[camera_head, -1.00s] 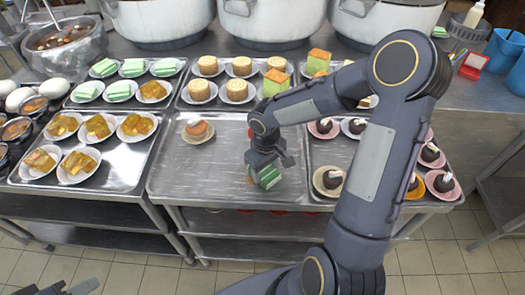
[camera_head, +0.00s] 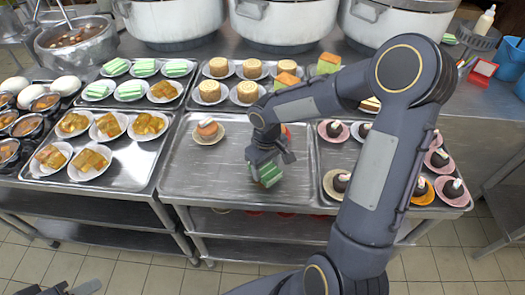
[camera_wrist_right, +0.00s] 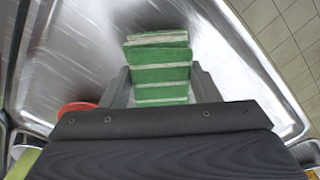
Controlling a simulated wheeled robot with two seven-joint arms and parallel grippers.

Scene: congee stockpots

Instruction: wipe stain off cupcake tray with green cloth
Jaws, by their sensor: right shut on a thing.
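My right gripper (camera_head: 268,165) is shut on a folded green cloth (camera_head: 268,176) with pale stripes. The cloth also shows between the fingers in the right wrist view (camera_wrist_right: 160,72). The gripper is over the right part of the middle metal tray (camera_head: 212,168), and the cloth is at the tray's surface or just above it; I cannot tell which. No stain is clear to me; the arm hides part of the tray. Part of my left gripper (camera_head: 60,289) shows at the bottom left edge.
Plates of cakes stand on trays behind, left and right of the middle tray. Large stockpots (camera_head: 280,22) stand at the back. A red thing (camera_wrist_right: 75,107) is beside the gripper in the wrist view.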

